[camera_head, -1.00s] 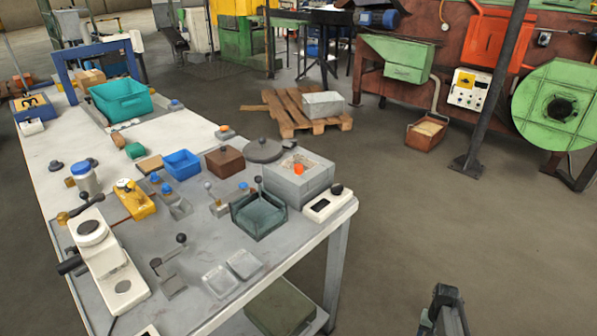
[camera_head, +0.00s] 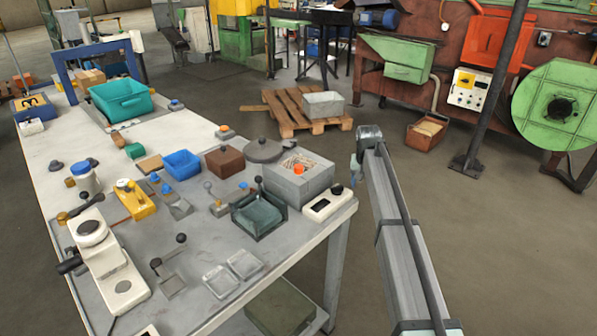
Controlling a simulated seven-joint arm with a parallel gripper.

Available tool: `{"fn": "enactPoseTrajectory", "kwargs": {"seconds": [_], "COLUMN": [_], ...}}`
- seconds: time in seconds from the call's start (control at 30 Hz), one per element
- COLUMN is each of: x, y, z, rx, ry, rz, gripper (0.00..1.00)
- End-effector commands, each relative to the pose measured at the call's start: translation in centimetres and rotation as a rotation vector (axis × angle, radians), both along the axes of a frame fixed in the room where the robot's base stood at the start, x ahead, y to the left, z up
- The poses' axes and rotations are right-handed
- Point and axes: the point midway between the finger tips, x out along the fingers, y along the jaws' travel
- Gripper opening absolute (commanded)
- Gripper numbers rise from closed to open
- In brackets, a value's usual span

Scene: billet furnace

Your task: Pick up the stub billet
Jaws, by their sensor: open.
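A small bright orange piece (camera_head: 299,170), which may be the stub billet, sits in the opening on top of a grey block-shaped furnace (camera_head: 312,187). The furnace stands near the right end of the workbench. My arm reaches up from the lower right. Its far end is just right of the furnace and the bench corner. A small part of what looks like my gripper (camera_head: 356,168) shows there, apart from the orange piece. Its jaws are open, but the fingers are too small and too hidden by the arm to make out.
A white box with a black knob (camera_head: 327,204) stands at the bench corner in front of the furnace. A dark green open fixture (camera_head: 259,222) with a lever is left of it. A round grey lid (camera_head: 263,150) lies behind. Two clear trays (camera_head: 221,281) lie near the front edge.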

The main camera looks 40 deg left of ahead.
Motion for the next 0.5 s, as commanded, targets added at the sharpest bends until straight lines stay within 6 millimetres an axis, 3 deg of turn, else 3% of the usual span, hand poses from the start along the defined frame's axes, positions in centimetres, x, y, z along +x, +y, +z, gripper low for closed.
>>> {"fn": "enactPoseTrajectory", "kwargs": {"seconds": [0.03, 0.13, 0.2, 0.4, 0.5], "x": [-0.1, -1.3, -3.1, -11.8, -14.8], "y": [2.7, 6.5, 8.9, 13.1, 14.1], "z": [2.9, 7.9, 11.0, 17.0, 19.0], "rx": [0.016, 0.040, 0.050, 0.019, 0.002], "ry": [-0.019, -0.043, -0.043, 0.049, 0.081], "rz": [0.016, 0.038, 0.053, 0.061, 0.063], "gripper": [0.63, 0.63, 0.63, 0.63, 0.63]}}
